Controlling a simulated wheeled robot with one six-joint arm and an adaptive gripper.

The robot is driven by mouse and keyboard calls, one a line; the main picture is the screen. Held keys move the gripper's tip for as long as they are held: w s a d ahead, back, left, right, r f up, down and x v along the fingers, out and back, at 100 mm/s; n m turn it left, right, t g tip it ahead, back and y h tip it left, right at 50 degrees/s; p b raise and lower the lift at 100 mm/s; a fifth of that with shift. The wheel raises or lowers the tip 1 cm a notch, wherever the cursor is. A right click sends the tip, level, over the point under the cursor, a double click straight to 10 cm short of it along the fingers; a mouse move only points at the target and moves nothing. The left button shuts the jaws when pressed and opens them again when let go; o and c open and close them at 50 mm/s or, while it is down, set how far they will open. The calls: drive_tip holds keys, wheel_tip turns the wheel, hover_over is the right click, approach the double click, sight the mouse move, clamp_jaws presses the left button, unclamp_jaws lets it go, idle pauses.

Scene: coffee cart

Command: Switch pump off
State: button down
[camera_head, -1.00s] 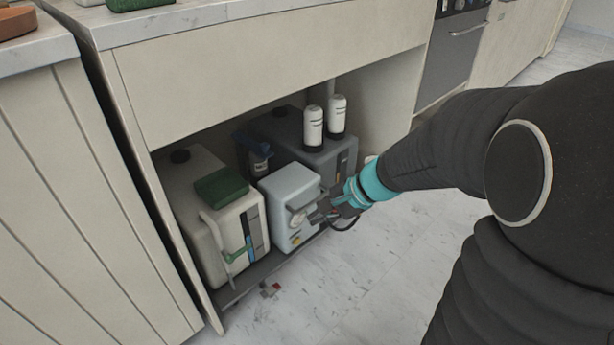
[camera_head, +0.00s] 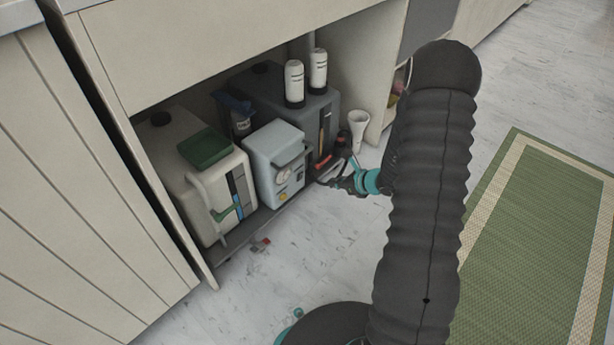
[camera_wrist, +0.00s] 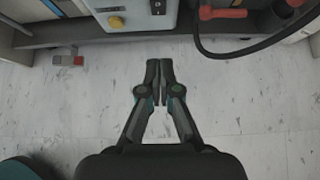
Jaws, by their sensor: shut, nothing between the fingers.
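The pump appears to be the pale blue-grey box (camera_head: 275,160) in the middle of the open cabinet, with a dark handle and a round dial on its front. In the wrist view its lower front (camera_wrist: 138,16) shows at the top edge, with a yellow knob (camera_wrist: 116,22) and a black rocker switch (camera_wrist: 158,7) marked 0, cut by the frame edge. My gripper (camera_wrist: 160,64) is shut and empty over the floor, apart from the pump front. In the head view my gripper (camera_head: 334,181) is just right of the box and partly hard to make out.
A cream tank (camera_head: 205,190) with a green block on top stands left. A dark grey unit (camera_head: 318,110) with two white bottles stands behind right. A red-handled part (camera_wrist: 220,12) and black cable lie right of the switch. A small red-and-grey piece (camera_wrist: 68,60) is on the floor.

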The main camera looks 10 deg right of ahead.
drive_tip(key=shift+w+f, duration=0.1)
drive_tip(key=b, duration=0.1)
approach(301, 177)
drive_tip(key=x, duration=0.5)
drive_tip(key=shift+f, duration=0.4)
drive_tip(key=shift+w+a, duration=0.25)
drive_tip(key=shift+w, duration=0.05)
drive_tip(key=shift+r, duration=0.1)
